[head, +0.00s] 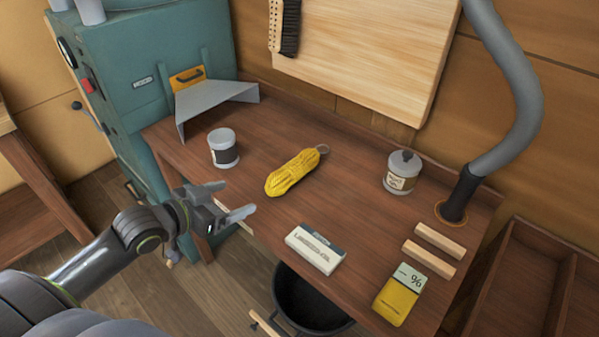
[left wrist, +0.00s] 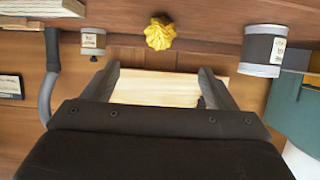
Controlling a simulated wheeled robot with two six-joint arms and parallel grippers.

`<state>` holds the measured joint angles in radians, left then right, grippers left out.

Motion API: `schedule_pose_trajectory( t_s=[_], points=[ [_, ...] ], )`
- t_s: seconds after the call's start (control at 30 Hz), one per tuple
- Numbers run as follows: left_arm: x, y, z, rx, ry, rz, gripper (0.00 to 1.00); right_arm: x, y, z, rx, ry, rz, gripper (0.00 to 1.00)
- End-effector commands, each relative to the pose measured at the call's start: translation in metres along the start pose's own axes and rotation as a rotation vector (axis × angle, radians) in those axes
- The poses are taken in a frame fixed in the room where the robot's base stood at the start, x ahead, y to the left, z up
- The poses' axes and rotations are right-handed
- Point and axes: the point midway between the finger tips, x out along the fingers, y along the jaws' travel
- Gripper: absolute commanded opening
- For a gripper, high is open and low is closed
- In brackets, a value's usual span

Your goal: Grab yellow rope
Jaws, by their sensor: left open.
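The yellow rope (head: 291,174) lies as a coiled bundle on the wooden workbench (head: 262,222), near its middle, with a small ring at its far end. It also shows end-on in the left wrist view (left wrist: 160,33), at the top centre. My left gripper (head: 246,199) is open and empty, near the bench's front left edge. It is to the left of the rope and apart from it. In the left wrist view its two fingers (left wrist: 157,78) stand apart with nothing between them. My right gripper is not in view.
A grey can (head: 223,148) stands left of the rope. A labelled jar (head: 402,173) stands to the right. A white box (head: 315,250), two wooden bars (head: 434,249) and a yellow meter (head: 398,297) lie at the front right. A dark bucket (head: 310,298) is below the front edge.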

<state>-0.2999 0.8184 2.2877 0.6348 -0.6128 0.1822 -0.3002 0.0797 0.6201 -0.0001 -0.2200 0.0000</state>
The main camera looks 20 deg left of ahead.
Motion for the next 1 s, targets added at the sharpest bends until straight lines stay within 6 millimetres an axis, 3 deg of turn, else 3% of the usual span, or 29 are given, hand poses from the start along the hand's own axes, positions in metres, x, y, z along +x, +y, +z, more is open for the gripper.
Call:
schedule_pose_trajectory(
  t_s=[0.6, 1.0],
  points=[
    [0.097, 0.0, -0.001, -0.005, 0.002, 0.001, 0.8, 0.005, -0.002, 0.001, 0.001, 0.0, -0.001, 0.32],
    [0.132, 0.001, -0.004, -0.004, 0.001, 0.001, 0.8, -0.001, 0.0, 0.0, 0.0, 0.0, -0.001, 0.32]
  ],
)
